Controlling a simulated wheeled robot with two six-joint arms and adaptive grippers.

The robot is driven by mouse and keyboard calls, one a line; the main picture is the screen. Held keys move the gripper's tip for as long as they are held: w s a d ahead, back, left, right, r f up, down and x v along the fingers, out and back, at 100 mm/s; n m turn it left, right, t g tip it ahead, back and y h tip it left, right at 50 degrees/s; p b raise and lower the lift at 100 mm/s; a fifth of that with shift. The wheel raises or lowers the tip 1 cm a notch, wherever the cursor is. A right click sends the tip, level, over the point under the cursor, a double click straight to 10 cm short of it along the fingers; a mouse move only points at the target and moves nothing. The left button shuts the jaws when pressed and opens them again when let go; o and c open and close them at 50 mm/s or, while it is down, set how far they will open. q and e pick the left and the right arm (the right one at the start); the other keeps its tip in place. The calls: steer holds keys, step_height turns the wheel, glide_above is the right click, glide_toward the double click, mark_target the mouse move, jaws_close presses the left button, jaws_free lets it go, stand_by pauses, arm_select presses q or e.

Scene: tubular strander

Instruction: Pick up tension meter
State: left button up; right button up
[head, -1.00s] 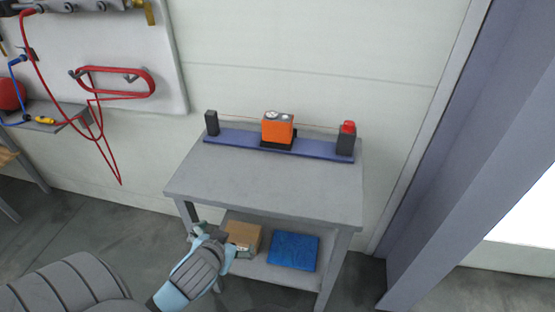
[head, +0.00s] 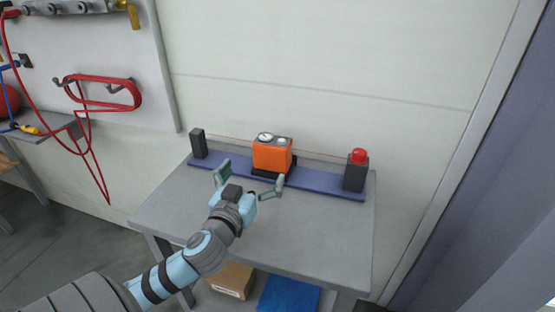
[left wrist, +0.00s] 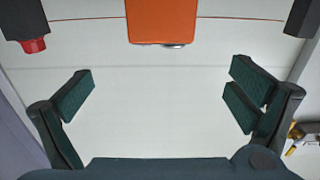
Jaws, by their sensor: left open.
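The tension meter is an orange box (head: 272,155) with round dials on its top. It stands on a dark base at the middle of a blue rail (head: 325,184) on the grey table. My left gripper (head: 250,182) is open and empty, in front of the meter, its fingers spread toward it and apart from it. In the left wrist view the orange meter (left wrist: 162,20) shows at the top centre, beyond the open fingers (left wrist: 165,98). My right gripper is in neither view.
A dark post (head: 198,143) stands at the rail's left end. A dark block with a red knob (head: 357,157) stands at its right end. A thin line runs between them past the meter. The front of the grey table (head: 310,235) is clear; a cardboard box (head: 231,280) sits below.

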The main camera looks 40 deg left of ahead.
mark_target(270, 145)
arm_select(q)
steer(key=x, duration=1.4)
steer(key=shift+w+a+f+b, duration=0.1)
steer(key=shift+w+a+b, duration=0.15)
steer(key=shift+b, duration=0.15)
steer(key=shift+s+r, duration=0.1)
steer(key=shift+r, duration=0.1)
steer(key=c, duration=1.6)
